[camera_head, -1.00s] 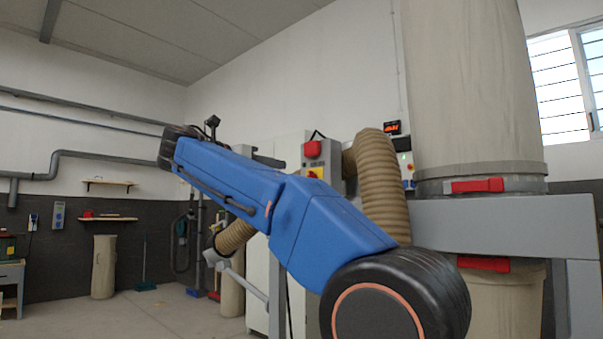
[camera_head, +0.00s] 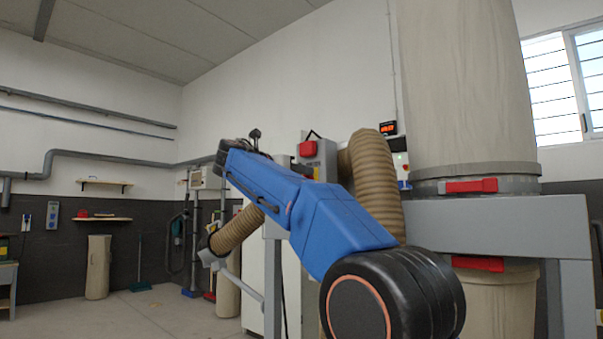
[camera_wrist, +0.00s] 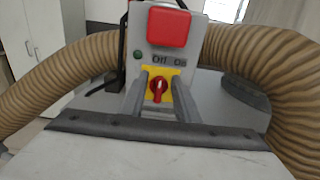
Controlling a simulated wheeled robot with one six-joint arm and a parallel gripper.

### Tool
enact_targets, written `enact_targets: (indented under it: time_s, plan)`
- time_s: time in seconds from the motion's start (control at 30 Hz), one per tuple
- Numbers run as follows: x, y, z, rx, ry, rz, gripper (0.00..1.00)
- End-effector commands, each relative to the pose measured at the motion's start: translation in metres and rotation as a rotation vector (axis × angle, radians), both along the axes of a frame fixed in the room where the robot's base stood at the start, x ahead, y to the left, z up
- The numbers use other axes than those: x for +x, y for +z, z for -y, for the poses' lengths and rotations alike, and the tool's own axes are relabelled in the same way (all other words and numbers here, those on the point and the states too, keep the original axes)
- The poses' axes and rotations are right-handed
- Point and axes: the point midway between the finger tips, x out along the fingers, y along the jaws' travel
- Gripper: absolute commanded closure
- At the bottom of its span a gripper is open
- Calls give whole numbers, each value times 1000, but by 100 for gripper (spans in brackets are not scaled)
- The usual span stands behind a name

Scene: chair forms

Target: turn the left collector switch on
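The switch box (camera_wrist: 195,32) is grey, with a red block (camera_wrist: 168,27) on its upper front, and also shows in the head view (camera_head: 325,158), partly behind my arm. Below the block are the labels "Off" and "On", then a red rotary knob (camera_wrist: 158,89) on a yellow plate (camera_wrist: 155,74). The knob's handle looks roughly upright. My gripper (camera_wrist: 158,88) has two grey fingers apart, one on each side of the knob in the wrist view. I cannot tell whether they touch it or stop short. In the head view my gripper cannot be made out.
Ribbed tan hoses (camera_wrist: 55,78) run on both sides of the switch box; one hose (camera_head: 375,185) stands right of it in the head view. A large filter bag (camera_head: 460,90) on a grey frame (camera_head: 480,222) is at the right. Open floor (camera_head: 150,315) lies at the left.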

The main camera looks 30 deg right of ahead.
Motion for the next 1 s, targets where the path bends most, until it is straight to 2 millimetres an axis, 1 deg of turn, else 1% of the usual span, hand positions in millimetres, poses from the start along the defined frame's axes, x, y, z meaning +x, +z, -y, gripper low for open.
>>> enact_targets:
  time_s: [0.13, 0.4, 0.43, 0.53, 0.8, 1.0]
  plan:
    - [2, 0, 6, 0, 1, 0, 71]
    - [2, 0, 7, 0, 1, 1, 71]
    - [2, 0, 7, 0, 1, 1, 76]
    - [2, 0, 7, 0, 1, 1, 100]
    - [2, 0, 7, 5, 1, 14, 100]
    - [0, 0, 7, 30, 1, 84, 100]
